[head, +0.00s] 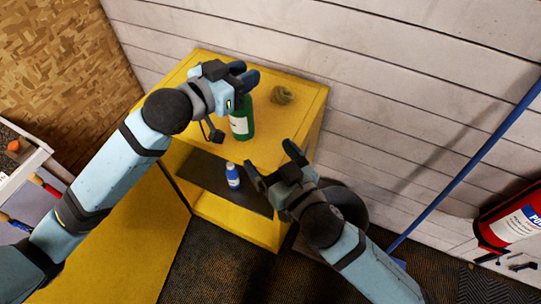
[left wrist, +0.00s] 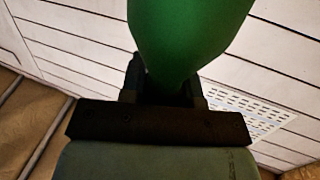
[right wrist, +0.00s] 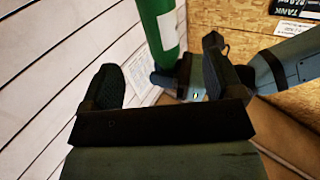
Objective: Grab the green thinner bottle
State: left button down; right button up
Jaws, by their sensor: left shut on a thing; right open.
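The green bottle (head: 242,122) with a white label shows below my left gripper (head: 244,78) in the head view, over the top of the yellow cabinet. My left gripper is shut on the bottle's narrow upper end. The bottle fills the top of the left wrist view (left wrist: 190,35). It also shows in the right wrist view (right wrist: 161,28), held by the left gripper (right wrist: 180,80). I cannot tell whether its base touches the cabinet top. My right gripper (head: 270,168) is open and empty, lower and to the right, in front of the cabinet.
The yellow cabinet (head: 308,95) stands against a white plank wall, its front open. A blue bottle (head: 233,175) stands on its dark shelf. A red extinguisher (head: 515,220) is at the right. A dark bucket (head: 352,205) is behind my right arm.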

aim_at(246, 128)
jog(key=x, duration=1.2)
jog(key=shift+a+r, duration=0.15)
jog(key=c, duration=0.9)
pick_arm(q)
jog(key=c, duration=0.8)
grip_release()
pick_arm(e)
jog(key=shift+c, duration=0.7)
